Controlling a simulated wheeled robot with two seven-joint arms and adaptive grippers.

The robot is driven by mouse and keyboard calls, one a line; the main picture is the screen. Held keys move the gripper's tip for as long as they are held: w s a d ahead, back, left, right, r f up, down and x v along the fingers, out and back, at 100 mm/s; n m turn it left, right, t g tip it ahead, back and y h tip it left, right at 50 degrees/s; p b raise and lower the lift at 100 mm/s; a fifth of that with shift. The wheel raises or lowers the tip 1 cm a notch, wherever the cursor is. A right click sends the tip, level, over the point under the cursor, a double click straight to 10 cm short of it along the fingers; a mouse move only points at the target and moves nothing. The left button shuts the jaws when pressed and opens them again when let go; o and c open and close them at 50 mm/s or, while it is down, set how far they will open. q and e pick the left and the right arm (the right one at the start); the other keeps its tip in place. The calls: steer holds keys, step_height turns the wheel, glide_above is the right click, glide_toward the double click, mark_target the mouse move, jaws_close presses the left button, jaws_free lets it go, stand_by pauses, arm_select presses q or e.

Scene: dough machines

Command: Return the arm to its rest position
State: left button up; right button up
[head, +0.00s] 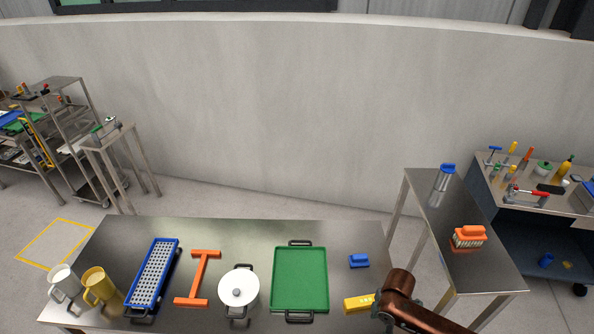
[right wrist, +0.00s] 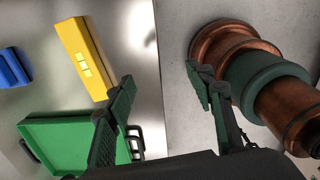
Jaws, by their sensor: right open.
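My right arm reaches in at the bottom right of the head view, over the table's (head: 215,235) front right corner. My right gripper (right wrist: 160,80) is open in the right wrist view, with its two dark fingers well apart and nothing between them. A yellow block (head: 357,303) lies on the table just left of the arm; it also shows in the right wrist view (right wrist: 82,58), apart from the fingers. My left gripper is not in view.
The table also holds a green tray (head: 300,280), a blue brush-like item (head: 359,261), a white pot (head: 239,292), an orange tool (head: 201,277), a blue perforated tray (head: 153,272) and mugs (head: 100,286). A side table (head: 465,270) stands right of the arm.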

steer(key=s+a+f+m+t+y, duration=0.2)
steer(key=s+a+m+t+y, duration=0.1)
steer(key=s+a+m, duration=0.35)
steer(key=s+d+m+h, duration=0.4)
steer(key=s+d+m, duration=0.9)
steer(key=d, duration=0.2)
step_height(320, 180, down, 36)
steer(key=s+a+b, duration=0.2)
steer(key=b, duration=0.6)
arm_select(q)
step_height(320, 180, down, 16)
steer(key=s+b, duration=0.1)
steer(key=b, duration=0.6)
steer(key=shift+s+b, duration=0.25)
steer(key=shift+b, duration=0.1)
arm_select(e)
steer(key=s+f+g, duration=0.1)
steer(key=s+f, duration=0.8)
steer(key=f, duration=0.4)
steer(key=s+f+n+g, duration=0.1)
steer(key=s+f, duration=0.8)
steer(key=f, duration=0.4)
steer(key=shift+s+y, duration=0.4)
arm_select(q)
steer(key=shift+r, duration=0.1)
